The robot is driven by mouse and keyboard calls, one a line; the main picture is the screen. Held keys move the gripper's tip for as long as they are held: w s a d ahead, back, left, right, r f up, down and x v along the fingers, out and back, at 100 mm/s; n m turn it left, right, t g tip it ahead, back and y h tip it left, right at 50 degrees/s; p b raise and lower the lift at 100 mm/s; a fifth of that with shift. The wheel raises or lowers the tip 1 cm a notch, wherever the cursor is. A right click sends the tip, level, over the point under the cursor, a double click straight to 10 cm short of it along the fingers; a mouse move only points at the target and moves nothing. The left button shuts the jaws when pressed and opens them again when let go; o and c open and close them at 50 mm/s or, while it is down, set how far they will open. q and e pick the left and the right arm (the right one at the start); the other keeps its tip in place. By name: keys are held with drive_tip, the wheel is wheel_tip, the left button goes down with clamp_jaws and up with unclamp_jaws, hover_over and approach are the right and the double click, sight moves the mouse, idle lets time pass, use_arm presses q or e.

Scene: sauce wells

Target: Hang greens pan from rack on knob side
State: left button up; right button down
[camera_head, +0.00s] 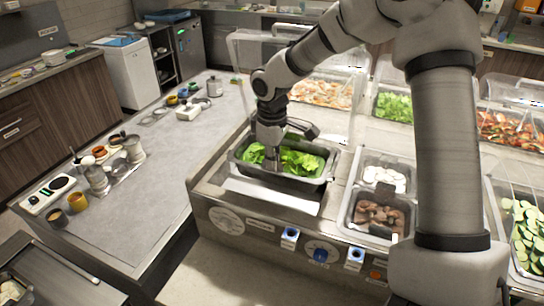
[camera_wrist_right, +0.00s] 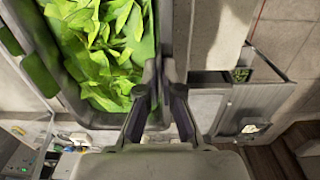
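The greens pan (camera_head: 318,181) is a dark rectangular pan holding leafy greens (camera_head: 300,160), over the left end of the sauce-well counter. In the right wrist view its greens (camera_wrist_right: 108,50) fill the upper left. My right gripper (camera_head: 271,163) points down at the pan, and its fingertips hide part of it. In the right wrist view the two fingers (camera_wrist_right: 159,72) close in on either side of the pan's rim. Blue knobs (camera_head: 320,255) are on the counter's front panel. Whether the pan rests on the rack or hangs clear is hard to tell. My left gripper is out of view.
A bare steel strip (camera_head: 270,196) lies in front of the pan. Pans of white slices (camera_head: 382,175) and brown food (camera_head: 378,216) sit to its right. Clear covers (camera_head: 265,60) stand behind. The grey side table (camera_head: 150,200) on the left has free room in its middle.

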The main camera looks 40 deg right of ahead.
drive_tip(key=shift+s+f+b, duration=0.2)
drive_tip(key=shift+f+b, duration=0.4)
drive_tip(key=shift+b, duration=0.05)
drive_tip(key=f+b, duration=0.2)
drive_tip(key=shift+w+f, duration=0.2)
drive_tip(key=shift+f, duration=0.1)
wheel_tip(320, 180, down, 6)
drive_tip(key=b, duration=0.3)
drive_tip(key=shift+f+b, duration=0.25)
drive_tip(key=shift+b, duration=0.05)
drive_tip(key=shift+s+f, duration=0.1)
drive_tip(key=shift+f, duration=0.4)
drive_tip(key=c, duration=1.2)
unclamp_jaws()
drive_tip(key=shift+c, duration=0.2)
drive_tip(key=shift+s, duration=0.1)
